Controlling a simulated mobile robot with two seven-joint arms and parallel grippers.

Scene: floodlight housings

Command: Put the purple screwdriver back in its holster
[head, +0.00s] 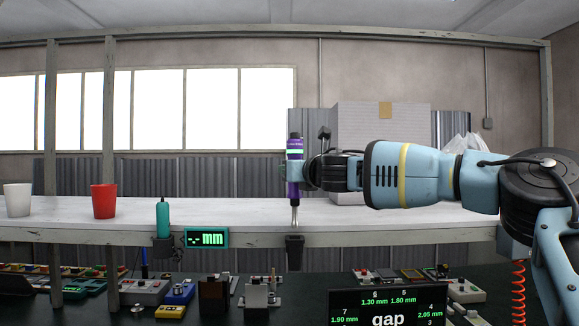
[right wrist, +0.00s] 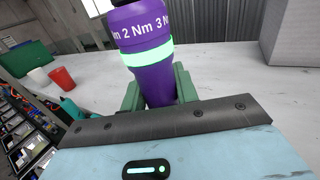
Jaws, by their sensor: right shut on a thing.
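The purple screwdriver (head: 295,158) is upright in the head view, with a green band on its handle and its metal shaft pointing down. My right gripper (head: 293,172) is shut on the handle, coming in from the right. In the right wrist view the green fingers stand on both sides of the purple handle (right wrist: 150,65). A dark holster (head: 294,251) is fixed at the shelf's front edge, directly below the shaft in the picture. The shaft's tip shows just over the holster's top; I cannot tell whether it is lined up in depth. My left gripper is not in view.
A teal tool (head: 163,219) stands in another holder at the shelf edge, beside a green "mm" display (head: 205,238). A red cup (head: 103,201) and a white cup (head: 18,200) stand left on the white shelf (head: 240,212). A large box (head: 383,120) stands behind my right arm.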

